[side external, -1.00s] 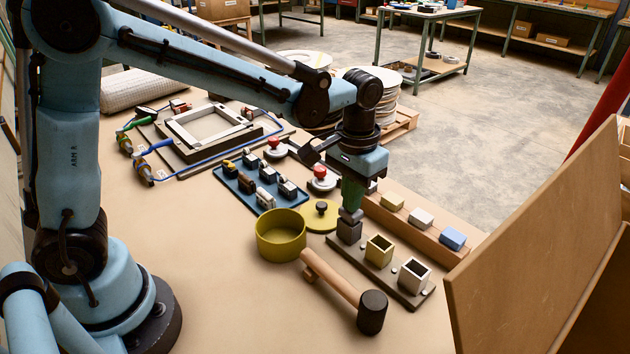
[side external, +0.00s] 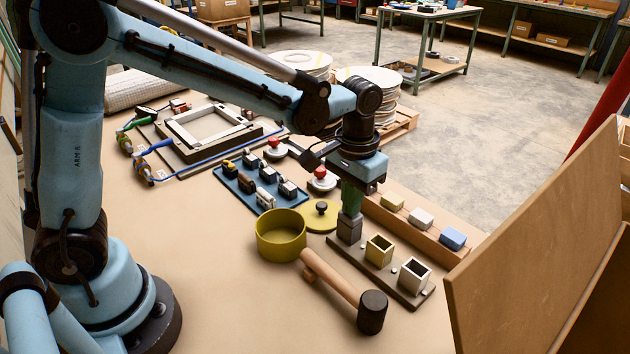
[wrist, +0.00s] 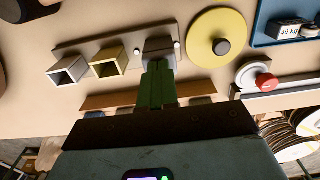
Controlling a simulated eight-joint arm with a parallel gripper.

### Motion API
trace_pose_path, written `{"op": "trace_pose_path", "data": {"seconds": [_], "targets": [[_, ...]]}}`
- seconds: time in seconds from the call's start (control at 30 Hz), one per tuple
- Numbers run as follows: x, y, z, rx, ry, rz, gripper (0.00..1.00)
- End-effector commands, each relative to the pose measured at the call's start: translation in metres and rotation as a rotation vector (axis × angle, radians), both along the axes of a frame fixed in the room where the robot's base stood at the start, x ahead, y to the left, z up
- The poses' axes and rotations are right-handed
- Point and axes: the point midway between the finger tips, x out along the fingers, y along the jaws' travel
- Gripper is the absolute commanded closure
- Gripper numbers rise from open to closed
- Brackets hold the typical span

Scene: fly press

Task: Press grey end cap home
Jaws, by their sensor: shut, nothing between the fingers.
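My gripper (side external: 351,212) is shut, its green fingers pointing down onto the top of the grey socket block (side external: 349,231) at the far end of the dark base strip (side external: 408,292). In the wrist view the fingertips (wrist: 158,66) meet the grey block (wrist: 160,46). The grey end cap is mostly hidden under the fingertips, so I cannot tell exactly how deep it sits. The open yellow socket (side external: 379,250) and the open white socket (side external: 414,275) stand beside it on the same strip.
A mallet (side external: 345,290) lies in front of the strip. A yellow bowl (side external: 281,240) and its lid (side external: 320,219) are to the left.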

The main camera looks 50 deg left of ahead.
Motion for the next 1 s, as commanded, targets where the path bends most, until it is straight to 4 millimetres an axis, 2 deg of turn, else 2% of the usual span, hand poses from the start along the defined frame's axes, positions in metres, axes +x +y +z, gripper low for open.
{"op": "trace_pose_path", "data": {"seconds": [0.27, 0.7, 1.0], "targets": [[0.000, 0.000, 0.003, 0.000, 0.000, 0.000, 1.00], [0.000, 0.000, 0.034, 0.000, 0.000, 0.000, 1.00], [0.000, 0.000, 0.043, 0.000, 0.000, 0.000, 1.00]]}}
